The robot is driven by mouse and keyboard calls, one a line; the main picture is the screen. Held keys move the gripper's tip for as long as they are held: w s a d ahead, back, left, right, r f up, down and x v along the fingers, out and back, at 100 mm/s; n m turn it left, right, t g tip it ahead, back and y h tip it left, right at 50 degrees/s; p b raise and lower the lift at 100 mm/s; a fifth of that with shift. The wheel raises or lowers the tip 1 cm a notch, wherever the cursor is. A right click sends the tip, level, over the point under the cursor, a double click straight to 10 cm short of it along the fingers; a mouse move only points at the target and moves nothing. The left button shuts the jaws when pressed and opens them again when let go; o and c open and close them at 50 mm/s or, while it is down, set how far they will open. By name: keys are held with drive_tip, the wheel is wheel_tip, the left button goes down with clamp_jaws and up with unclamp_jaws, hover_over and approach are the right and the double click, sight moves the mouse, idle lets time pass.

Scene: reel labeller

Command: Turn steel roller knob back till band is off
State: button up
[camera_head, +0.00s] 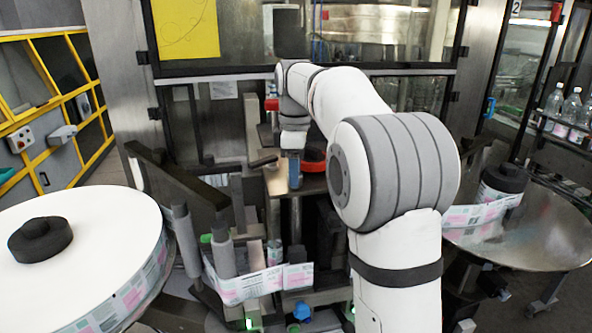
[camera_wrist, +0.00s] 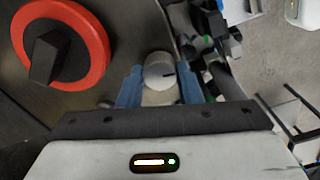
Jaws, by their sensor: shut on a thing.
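The steel knob (camera_wrist: 158,66) is a pale round cap with a short dark line on its face, in the wrist view. My gripper (camera_wrist: 160,84) has its two blue fingers on either side of it, shut on the knob. In the head view my gripper (camera_head: 294,174) points down over the middle of the machine, and its fingers hide the knob. A printed label band (camera_head: 243,287) runs around grey rollers (camera_head: 222,255) at the front of the machine. Whether the band touches the steel roller cannot be told.
A red ring with a black knob (camera_wrist: 62,48) sits close to my fingers. A large white label reel (camera_head: 95,225) is at left, and a metal disc (camera_head: 530,235) with a smaller reel (camera_head: 500,185) is at right. Dark machine plates (camera_head: 180,180) stand left of my gripper.

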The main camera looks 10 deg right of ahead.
idle(0.3)
drive_tip(key=o, duration=1)
drive_tip(key=shift+r, duration=3.95)
